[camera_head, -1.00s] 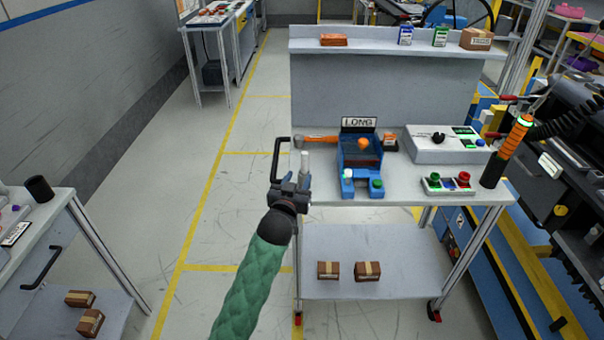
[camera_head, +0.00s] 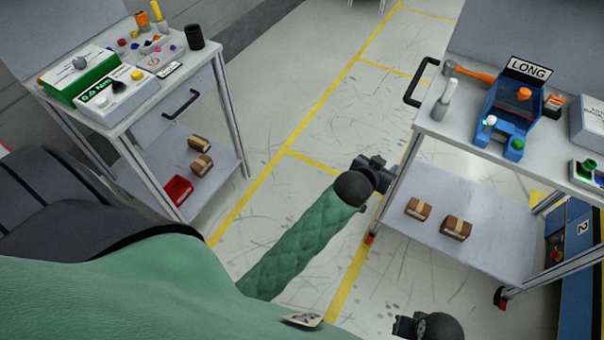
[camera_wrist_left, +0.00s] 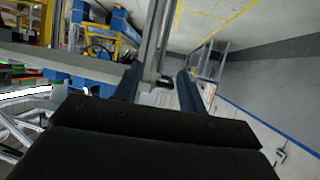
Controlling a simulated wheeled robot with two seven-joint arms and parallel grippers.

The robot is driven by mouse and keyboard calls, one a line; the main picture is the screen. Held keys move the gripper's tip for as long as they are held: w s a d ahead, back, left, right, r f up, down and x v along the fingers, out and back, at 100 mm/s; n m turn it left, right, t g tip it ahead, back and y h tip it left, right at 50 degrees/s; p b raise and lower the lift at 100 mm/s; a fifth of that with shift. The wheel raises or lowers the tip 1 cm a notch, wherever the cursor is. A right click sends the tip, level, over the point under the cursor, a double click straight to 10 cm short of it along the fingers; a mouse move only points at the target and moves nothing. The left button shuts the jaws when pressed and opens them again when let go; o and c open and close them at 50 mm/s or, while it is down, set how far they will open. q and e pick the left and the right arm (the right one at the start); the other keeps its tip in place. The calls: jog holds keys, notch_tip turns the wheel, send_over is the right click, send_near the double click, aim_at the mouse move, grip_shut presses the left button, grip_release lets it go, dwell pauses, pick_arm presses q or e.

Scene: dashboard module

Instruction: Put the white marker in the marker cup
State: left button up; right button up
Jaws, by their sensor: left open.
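A pale upright piece that looks like the white marker (camera_head: 447,95) stands near the left edge of the right cart's top, beside the black handle. A black cup (camera_head: 195,37), apparently the marker cup, stands at the right back corner of the left cart. My left gripper (camera_head: 376,166) is over the aisle, below and left of the marker, apart from it. In the left wrist view its two fingers (camera_wrist_left: 160,85) are spread with nothing held between them. Part of my right gripper (camera_head: 425,325) shows at the bottom edge; its jaws cannot be made out.
The right cart (camera_head: 500,158) holds a blue "LONG" fixture (camera_head: 510,105) and an orange-handled tool (camera_head: 470,72). The left cart (camera_head: 128,120) carries a green-edged box (camera_head: 75,72) and small coloured parts. The floor aisle (camera_head: 290,120) between the carts is clear.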

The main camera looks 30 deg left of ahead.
pick_arm(q)
jog(key=s+a+f+g, duration=0.2)
jog(key=s+f, duration=0.3)
jog(key=s, duration=0.5)
jog(key=s+a+f+g, duration=0.3)
jog(key=s+f+g, duration=0.2)
jog(key=s, duration=0.6)
jog(key=s+a+f+g+y, duration=0.1)
jog(key=s+a+f+g, duration=0.2)
jog(key=s+f, duration=0.4)
jog(key=s+g, duration=0.1)
jog(key=s, duration=0.3)
jog(key=shift+s, duration=0.15)
